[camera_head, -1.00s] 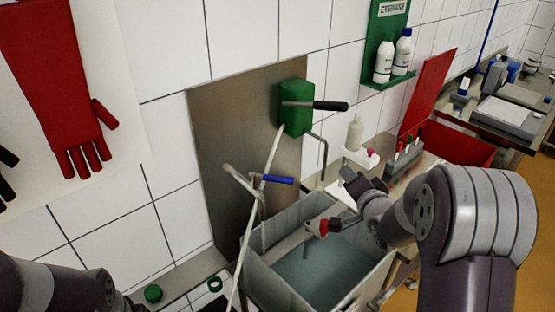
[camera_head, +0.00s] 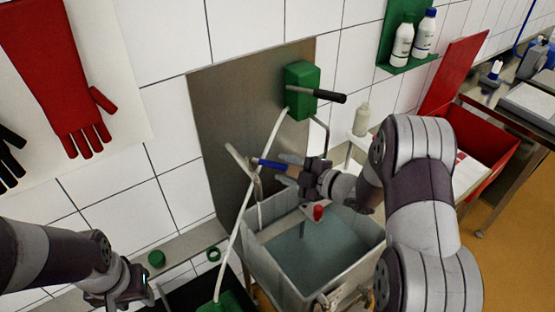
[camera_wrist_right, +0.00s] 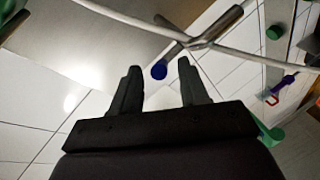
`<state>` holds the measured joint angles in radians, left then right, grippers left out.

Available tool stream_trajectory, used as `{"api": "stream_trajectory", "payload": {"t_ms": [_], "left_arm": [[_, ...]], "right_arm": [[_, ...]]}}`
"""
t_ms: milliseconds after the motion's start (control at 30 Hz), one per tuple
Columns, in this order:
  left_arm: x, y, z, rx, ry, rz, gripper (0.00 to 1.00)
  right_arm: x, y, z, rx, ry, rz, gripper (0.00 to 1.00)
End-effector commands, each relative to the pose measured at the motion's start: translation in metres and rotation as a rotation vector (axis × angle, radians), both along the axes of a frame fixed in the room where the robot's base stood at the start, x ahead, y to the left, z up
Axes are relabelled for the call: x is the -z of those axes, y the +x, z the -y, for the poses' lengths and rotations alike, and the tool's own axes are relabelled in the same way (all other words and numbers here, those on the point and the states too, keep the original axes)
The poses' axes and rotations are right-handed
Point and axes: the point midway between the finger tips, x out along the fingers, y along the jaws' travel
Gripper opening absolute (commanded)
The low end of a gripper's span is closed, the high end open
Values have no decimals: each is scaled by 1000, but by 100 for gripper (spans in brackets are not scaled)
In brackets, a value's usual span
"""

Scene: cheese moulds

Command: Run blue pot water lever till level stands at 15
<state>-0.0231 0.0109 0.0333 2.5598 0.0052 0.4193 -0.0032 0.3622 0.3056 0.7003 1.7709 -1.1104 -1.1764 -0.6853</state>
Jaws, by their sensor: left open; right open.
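The blue lever (camera_head: 268,163) sits on a metal tap (camera_head: 257,188) at the steel wall plate. Its handle points right, towards my right gripper (camera_head: 292,165). Below stands a grey basin (camera_head: 268,262) holding bluish water (camera_head: 315,245). A red knob (camera_head: 318,212) is at its back edge. No level reading is legible. My left gripper (camera_head: 128,288) is low at the left, away from the lever.
A green box (camera_head: 301,88) with a black-handled lever (camera_head: 318,95) is on the wall plate above. A white hose (camera_head: 247,205) hangs in front of the tap. A red crate (camera_head: 485,140) stands at right.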

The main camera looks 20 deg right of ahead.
Motion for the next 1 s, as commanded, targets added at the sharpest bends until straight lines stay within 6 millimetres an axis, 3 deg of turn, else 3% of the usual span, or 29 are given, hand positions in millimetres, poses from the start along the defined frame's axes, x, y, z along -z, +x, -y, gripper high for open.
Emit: {"api": "stream_trajectory", "payload": {"t_ms": [200,533,567,700,1000], "left_arm": [[-11,0,0,0,0,0,43],[-11,0,0,0,0,0,43],[-11,0,0,0,0,0,43],[-11,0,0,0,0,0,43],[-9,0,0,0,0,0,43]], "right_arm": [[5,22,-17,-1,0,0,44],[8,27,-20,1,0,-1,44],[8,27,-20,1,0,-1,41],[8,26,-20,1,0,-1,0],[8,26,-22,-12,1,0,0]]}}
